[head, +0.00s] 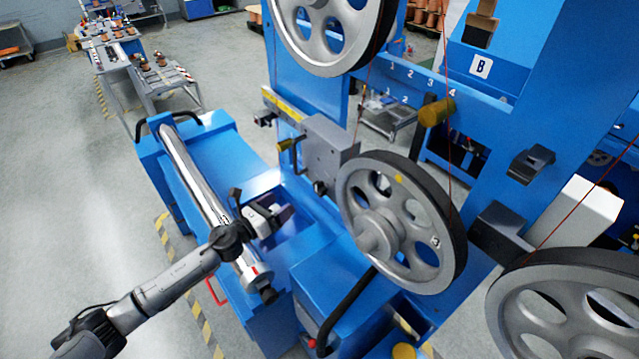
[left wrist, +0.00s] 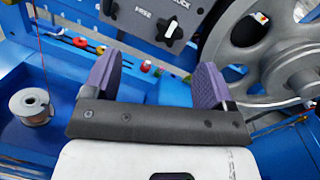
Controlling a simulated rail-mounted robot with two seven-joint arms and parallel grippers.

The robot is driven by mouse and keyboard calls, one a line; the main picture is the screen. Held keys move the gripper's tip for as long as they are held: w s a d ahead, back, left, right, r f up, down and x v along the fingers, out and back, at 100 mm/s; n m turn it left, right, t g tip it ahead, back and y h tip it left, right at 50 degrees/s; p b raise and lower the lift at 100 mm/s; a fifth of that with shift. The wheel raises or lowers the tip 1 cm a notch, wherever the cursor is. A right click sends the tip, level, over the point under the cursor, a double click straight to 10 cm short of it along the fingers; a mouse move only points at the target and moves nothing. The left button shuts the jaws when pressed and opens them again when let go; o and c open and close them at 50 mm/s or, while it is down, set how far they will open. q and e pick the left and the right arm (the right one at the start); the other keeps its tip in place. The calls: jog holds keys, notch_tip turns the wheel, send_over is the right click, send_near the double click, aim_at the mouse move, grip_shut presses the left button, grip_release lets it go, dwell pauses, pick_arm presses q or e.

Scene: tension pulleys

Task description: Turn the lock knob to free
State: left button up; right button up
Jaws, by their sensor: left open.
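The lock knob (left wrist: 170,33) is a black knob with a pale mark, on a grey panel with a "FREE" label and other lettering, at the top of the left wrist view. In the head view my left gripper (head: 280,216) is in front of the blue machine, below and left of the grey box (head: 325,150). My right gripper is not in view.
A large grey pulley wheel (head: 400,220) stands just right of the grey box, with another wheel (head: 570,305) at lower right. A shiny roller (head: 195,175) lies left of my gripper. A small spool (left wrist: 30,105) is at the left of the wrist view.

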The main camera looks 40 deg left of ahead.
aim_at(316, 189)
pick_arm(q)
jog(key=w+d+m, duration=0.1)
jog(key=w, duration=0.3)
jog(key=w+d+m+h, duration=0.1)
jog(key=w+m, duration=0.1)
jog(key=w, duration=0.3)
jog(key=w+d+m+h+p, duration=0.1)
jog(key=w+d, duration=0.1)
jog(key=w, duration=0.2)
jog(key=shift+w+f+g, duration=0.15)
jog(key=shift+f+g, duration=0.25)
jog(key=shift+c, duration=0.3)
jog(key=c, duration=0.9)
jog(key=shift+o, duration=0.2)
